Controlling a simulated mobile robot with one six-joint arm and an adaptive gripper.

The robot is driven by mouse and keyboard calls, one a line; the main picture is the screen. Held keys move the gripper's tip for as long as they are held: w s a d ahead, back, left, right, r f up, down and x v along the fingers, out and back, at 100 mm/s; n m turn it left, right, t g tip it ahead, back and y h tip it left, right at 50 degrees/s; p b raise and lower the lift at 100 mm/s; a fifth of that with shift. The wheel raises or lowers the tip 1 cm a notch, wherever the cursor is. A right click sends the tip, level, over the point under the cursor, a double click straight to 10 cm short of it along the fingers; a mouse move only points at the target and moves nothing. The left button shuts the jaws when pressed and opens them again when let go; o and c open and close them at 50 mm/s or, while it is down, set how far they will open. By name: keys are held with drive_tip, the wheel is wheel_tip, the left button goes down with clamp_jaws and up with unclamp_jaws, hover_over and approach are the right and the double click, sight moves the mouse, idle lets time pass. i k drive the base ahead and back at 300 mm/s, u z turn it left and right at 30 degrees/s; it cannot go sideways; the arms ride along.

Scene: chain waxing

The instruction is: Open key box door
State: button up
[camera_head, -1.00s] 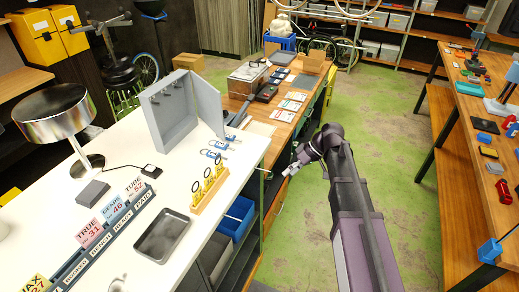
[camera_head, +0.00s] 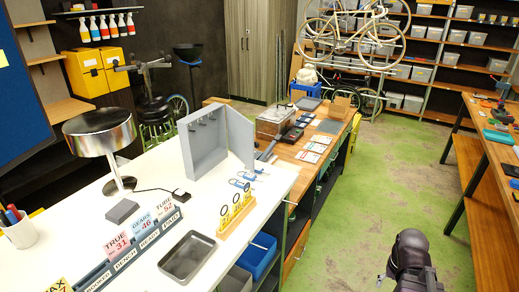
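The grey key box (camera_head: 205,148) stands upright on the white table. Its door (camera_head: 240,139) is swung out to the right, so the inside shows, with small dark keys or hooks (camera_head: 207,115) near the top of the back wall. My arm (camera_head: 410,262) is at the lower right, over the green floor and well apart from the box. Only a small tip of what may be my gripper (camera_head: 381,278) shows at its left side, too small to tell its state.
Blue-tagged keys (camera_head: 243,180) lie in front of the box door. A wooden stand with yellow tags (camera_head: 236,215), a metal tray (camera_head: 187,257) and a chrome lamp (camera_head: 99,133) are on the white table. The green floor (camera_head: 375,165) between the benches is clear.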

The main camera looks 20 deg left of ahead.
sight(242, 143)
drive_tip(key=k, duration=1.35)
drive_tip(key=z, duration=0.2)
drive_tip(key=i, duration=2.1)
drive_tip(key=u, duration=0.65)
